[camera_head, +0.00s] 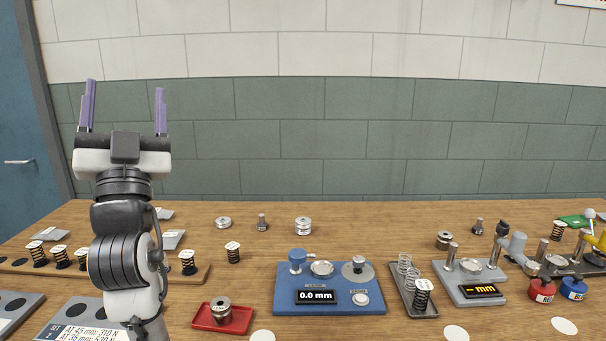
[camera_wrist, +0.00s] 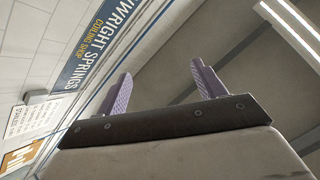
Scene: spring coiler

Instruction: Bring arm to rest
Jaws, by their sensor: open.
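My gripper (camera_head: 124,110) is raised at the left in the head view, upright with its two purple fingers pointing up. The fingers stand wide apart with nothing between them. In the wrist view my gripper (camera_wrist: 162,92) also shows both fingers apart and empty, against the ceiling and upper wall. My arm rises in front of the left part of the wooden bench (camera_head: 255,255) and hides part of what stands there. The gripper is well above the bench and touches nothing.
A wooden rack with black springs (camera_head: 188,262) stands behind my arm. A red tray (camera_head: 241,318) holds a metal part. A blue device (camera_head: 330,277) reads 0.0 mm. A grey tray (camera_head: 430,308) holds springs, beside a grey gauge (camera_head: 466,293). The air around the gripper is clear.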

